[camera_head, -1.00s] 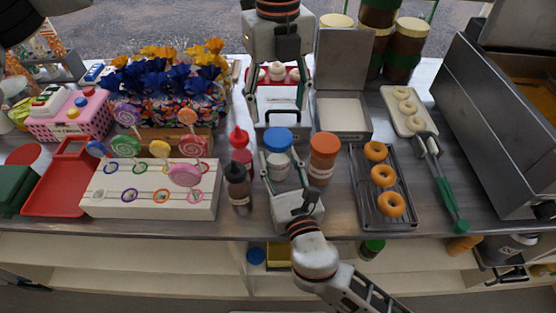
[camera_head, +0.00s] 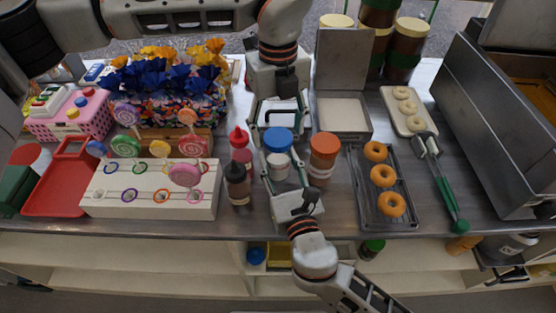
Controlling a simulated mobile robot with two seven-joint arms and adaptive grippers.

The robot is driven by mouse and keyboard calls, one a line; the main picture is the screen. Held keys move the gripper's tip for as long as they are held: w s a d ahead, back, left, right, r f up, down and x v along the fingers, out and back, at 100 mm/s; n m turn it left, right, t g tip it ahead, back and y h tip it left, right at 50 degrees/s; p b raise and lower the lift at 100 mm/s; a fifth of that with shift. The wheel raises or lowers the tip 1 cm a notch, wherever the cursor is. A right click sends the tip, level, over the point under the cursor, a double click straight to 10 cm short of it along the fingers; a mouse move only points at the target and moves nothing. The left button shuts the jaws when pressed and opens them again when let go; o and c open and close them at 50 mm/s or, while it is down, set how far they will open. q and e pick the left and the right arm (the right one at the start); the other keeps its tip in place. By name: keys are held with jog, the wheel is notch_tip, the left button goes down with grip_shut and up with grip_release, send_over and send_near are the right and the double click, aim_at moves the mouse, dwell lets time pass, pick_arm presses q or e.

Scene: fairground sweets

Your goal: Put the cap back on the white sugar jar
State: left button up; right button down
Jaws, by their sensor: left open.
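The white sugar jar (camera_head: 278,172) stands near the table's front edge, mid picture. The blue cap (camera_head: 278,138) is on top of it; I cannot tell whether it is screwed tight. My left gripper (camera_head: 279,125) comes down from behind, open, with its fingers on either side of the cap. My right gripper (camera_head: 280,160) reaches up from the front edge. Its fingers are on both sides of the jar's body and appear closed on it. They hide part of the jar's sides.
A brown jar with an orange lid (camera_head: 324,144) stands close on the right. Red and brown squeeze bottles (camera_head: 237,184) stand close on the left. A donut rack (camera_head: 408,215) lies to the right, a lollipop stand (camera_head: 150,205) to the left. A metal box (camera_head: 342,112) is behind.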

pick_arm(q)
jog(key=shift+f, duration=0.6)
jog(key=c, duration=1.2)
jog(key=m, duration=1.4)
jog(key=shift+m, duration=0.3)
jog(key=m, duration=0.4)
jog(key=o, duration=1.2)
